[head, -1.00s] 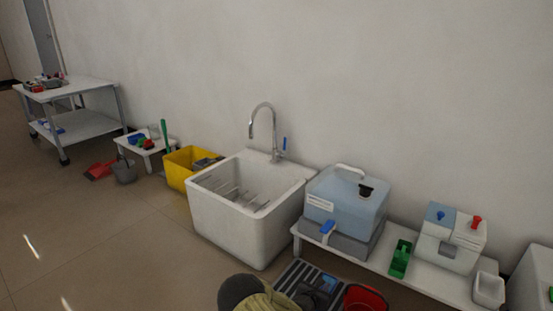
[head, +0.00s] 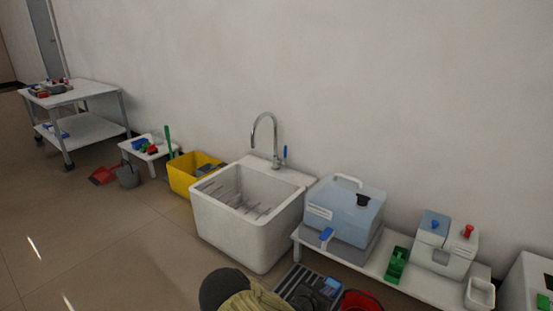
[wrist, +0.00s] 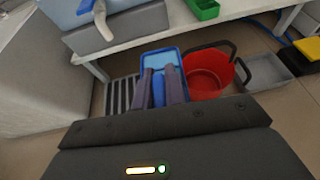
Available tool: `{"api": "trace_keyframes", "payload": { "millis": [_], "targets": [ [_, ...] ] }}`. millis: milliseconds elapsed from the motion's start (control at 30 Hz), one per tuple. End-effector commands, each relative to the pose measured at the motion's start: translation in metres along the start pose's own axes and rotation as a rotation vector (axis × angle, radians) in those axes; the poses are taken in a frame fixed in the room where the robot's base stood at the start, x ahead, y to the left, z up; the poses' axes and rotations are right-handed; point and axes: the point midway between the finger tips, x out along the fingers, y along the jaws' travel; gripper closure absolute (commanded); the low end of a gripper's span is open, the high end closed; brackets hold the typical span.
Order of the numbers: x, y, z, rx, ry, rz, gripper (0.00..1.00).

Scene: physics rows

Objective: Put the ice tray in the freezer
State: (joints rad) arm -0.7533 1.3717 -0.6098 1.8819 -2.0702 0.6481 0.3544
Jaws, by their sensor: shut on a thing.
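The blue ice tray (wrist: 162,57) is between the two dark fingers of my gripper (wrist: 160,76) in the wrist view, and the gripper is shut on it. The fingers cover part of the tray. In the head view my gripper (head: 325,290) is low at the bottom edge, with the blue tray (head: 333,284) partly showing beside it. I cannot make out whether the tray holds anything. No freezer can be clearly identified; a white box (head: 526,280) is cut off at the right edge.
A striped grate (wrist: 118,94) and a red bucket (wrist: 207,72) lie below my gripper. A white sink (head: 235,235) stands left. Open floor (head: 100,245) lies farther left.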

Motion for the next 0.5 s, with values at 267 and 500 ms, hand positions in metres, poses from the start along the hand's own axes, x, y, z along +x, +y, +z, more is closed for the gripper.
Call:
{"api": "trace_keyframes", "payload": {
  "millis": [267,500],
  "targets": [
    [-0.075,-0.021,0.074,0.026,-0.002,-0.057,1.0],
    [-0.133,-0.047,0.126,0.049,0.0,-0.113,1.0]
  ]
}}
